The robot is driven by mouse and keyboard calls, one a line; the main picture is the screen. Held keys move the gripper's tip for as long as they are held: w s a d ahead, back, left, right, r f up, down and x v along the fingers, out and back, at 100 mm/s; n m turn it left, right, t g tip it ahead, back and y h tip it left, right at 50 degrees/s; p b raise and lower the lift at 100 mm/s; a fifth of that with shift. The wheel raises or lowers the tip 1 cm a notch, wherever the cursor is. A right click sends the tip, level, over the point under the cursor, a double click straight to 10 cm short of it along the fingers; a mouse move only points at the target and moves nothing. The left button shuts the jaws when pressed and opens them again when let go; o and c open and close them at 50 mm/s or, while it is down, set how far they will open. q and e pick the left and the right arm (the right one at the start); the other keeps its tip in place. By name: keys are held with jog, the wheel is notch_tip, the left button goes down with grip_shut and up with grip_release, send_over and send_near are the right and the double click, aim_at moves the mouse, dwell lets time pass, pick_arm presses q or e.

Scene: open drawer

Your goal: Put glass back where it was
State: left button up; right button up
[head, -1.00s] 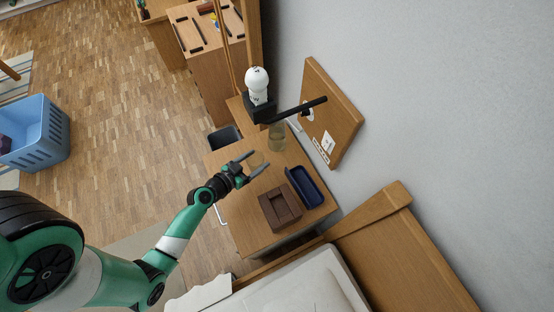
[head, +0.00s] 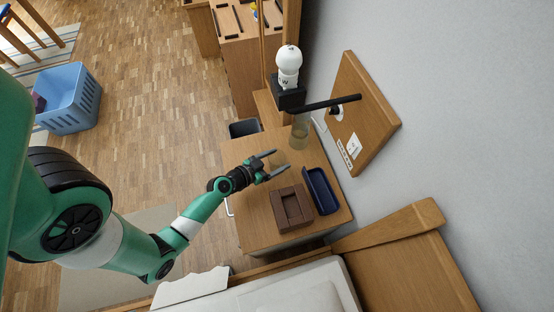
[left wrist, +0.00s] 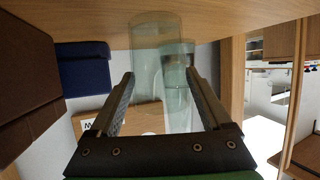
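A clear, faintly green glass (left wrist: 156,50) shows in the left wrist view, between and just ahead of the fingertips; I cannot tell whether they touch it. It stands on the bedside table top (head: 245,160), which appears at the top of that tilted view. My left gripper (head: 281,161) is low over the table with its fingers spread; in the wrist view they also stand apart (left wrist: 160,73). In the head view the glass is very faint between the fingers. A taller clear vessel (head: 299,134) stands further back and shows behind the glass. My right gripper is not in view.
A lamp with a white bulb (head: 289,62) and a black bar (head: 335,102) stand behind. A blue basket (head: 68,98) is on the floor.

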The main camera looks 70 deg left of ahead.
pick_arm(q)
jog(key=shift+o, duration=1)
jog(key=shift+r, duration=0.1)
jog(key=shift+r+p, duration=0.25)
jog(key=shift+p, duration=0.2)
jog(key=v, duration=1.2)
jog(key=shift+f, duration=0.2)
